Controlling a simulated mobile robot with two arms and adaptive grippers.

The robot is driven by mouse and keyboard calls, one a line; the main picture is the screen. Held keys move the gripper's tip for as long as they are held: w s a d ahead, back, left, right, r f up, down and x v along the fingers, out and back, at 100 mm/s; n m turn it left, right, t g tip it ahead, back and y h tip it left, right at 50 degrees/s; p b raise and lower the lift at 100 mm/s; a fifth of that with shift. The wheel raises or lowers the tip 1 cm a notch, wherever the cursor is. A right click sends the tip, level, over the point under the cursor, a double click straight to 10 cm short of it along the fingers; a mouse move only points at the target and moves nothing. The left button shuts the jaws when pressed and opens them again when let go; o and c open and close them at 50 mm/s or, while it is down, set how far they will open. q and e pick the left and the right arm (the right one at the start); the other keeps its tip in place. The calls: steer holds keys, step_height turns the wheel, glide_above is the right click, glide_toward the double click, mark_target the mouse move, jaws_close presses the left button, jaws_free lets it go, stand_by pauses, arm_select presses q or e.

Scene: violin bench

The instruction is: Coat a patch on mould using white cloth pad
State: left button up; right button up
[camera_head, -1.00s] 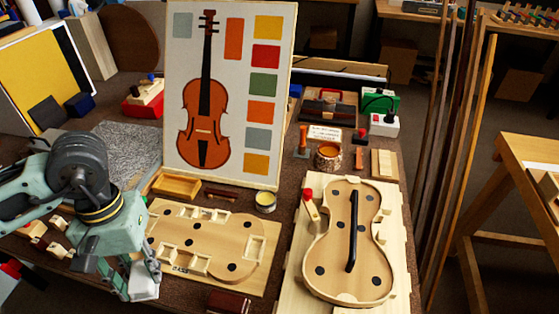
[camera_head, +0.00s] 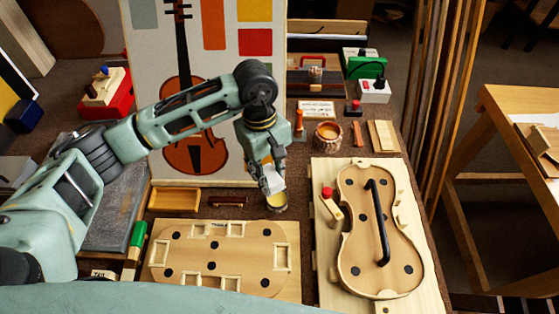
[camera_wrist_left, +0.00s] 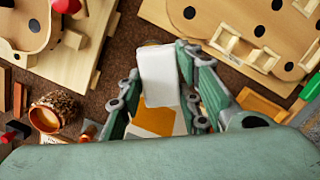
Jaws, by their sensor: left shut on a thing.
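My left gripper (camera_head: 270,186) is shut on the white cloth pad (camera_head: 274,177), holding it directly above or at the small tin of yellow paste (camera_head: 277,203). I cannot tell whether pad and paste touch. In the left wrist view the pad (camera_wrist_left: 160,75) sticks out from between the fingers (camera_wrist_left: 165,90) and hides the tin. The mould (camera_head: 195,262), a flat pale wooden board with cut-outs and black holes, lies in front of the tin; it also shows in the left wrist view (camera_wrist_left: 240,22). My right gripper is not in view.
A violin body (camera_head: 365,270) with a black bar lies on a board at right. A wooden tray (camera_head: 174,199) sits behind the mould. A picture board (camera_head: 148,75) stands behind my arm. A brown pot (camera_head: 327,134) stands at back right.

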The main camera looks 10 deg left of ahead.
mark_target(275, 173)
arm_select(q)
steer(key=shift+w+d+f+n, duration=0.15)
steer(key=shift+d+f+n, duration=0.1)
steer(key=shift+d+n, duration=0.35)
steer(key=shift+w+d+f+n+p, duration=0.1)
steer(key=shift+d+f+n+p, duration=0.1)
steer(key=shift+f+n+p, duration=0.25)
steer(key=shift+f+b, duration=0.5)
steer(key=shift+f, duration=0.4)
step_height(275, 173, down, 3)
steer(key=shift+r+b, duration=0.2)
steer(key=shift+b, duration=0.3)
steer(key=shift+f, duration=0.65)
steer(key=shift+w+f+b, duration=0.1)
steer(key=shift+f+b, duration=0.05)
steer(key=shift+b, duration=0.15)
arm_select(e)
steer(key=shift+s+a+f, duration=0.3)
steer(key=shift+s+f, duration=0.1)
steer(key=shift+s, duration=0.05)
arm_select(q)
steer(key=shift+f+b, duration=0.5)
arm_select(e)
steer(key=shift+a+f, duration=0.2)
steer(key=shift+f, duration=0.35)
arm_select(q)
steer(key=shift+t, duration=0.3)
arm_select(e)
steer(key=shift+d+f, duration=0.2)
